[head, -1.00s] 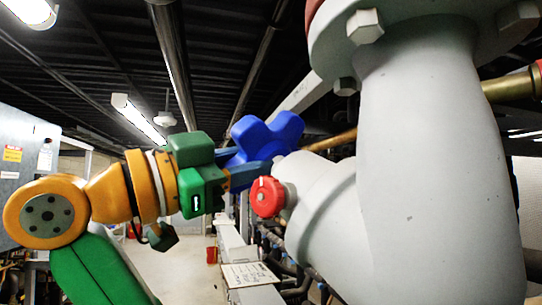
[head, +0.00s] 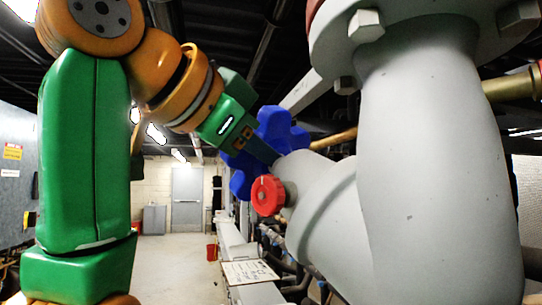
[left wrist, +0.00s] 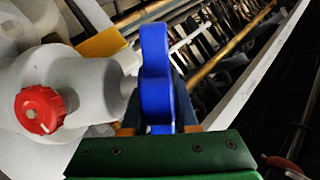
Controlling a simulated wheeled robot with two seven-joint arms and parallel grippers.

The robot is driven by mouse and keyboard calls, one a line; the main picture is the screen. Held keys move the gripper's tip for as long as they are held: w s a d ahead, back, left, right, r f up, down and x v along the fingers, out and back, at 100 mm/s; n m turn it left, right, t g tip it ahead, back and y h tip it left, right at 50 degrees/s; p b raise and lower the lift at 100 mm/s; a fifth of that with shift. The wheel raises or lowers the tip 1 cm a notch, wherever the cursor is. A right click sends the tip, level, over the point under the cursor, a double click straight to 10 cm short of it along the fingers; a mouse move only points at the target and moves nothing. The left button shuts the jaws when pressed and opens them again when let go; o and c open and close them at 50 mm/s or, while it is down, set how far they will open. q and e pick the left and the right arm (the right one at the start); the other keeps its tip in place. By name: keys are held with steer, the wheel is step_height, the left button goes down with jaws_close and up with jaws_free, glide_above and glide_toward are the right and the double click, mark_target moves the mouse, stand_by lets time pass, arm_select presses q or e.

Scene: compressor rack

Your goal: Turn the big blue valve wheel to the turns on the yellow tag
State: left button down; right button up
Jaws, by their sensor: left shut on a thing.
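The big blue valve wheel (head: 281,128) is lobed and sits left of the thick grey pipe, partly behind my gripper. In the left wrist view the wheel (left wrist: 156,70) is seen nearly edge-on, on a pale stem. My left gripper (head: 262,150) reaches down to it from the upper left and is shut on its rim. Its fingers (left wrist: 160,122) lie either side of the wheel in the left wrist view. A flat yellow piece (left wrist: 102,44) lies beyond the grey valve body; I see no readable writing on it. My right gripper is not in view.
A small red knob (head: 268,195) sits just below the wheel on the grey pipe (head: 430,150), which fills the right side. A white card (head: 248,272) lies on a ledge below. Open floor runs back to a grey door (head: 187,195).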

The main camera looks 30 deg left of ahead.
arm_select(q)
steer(key=shift+r, duration=0.2)
stand_by(0.3)
steer(key=c, duration=0.7)
jaws_free()
steer(key=shift+f, duration=0.1)
steer(key=shift+d, duration=0.1)
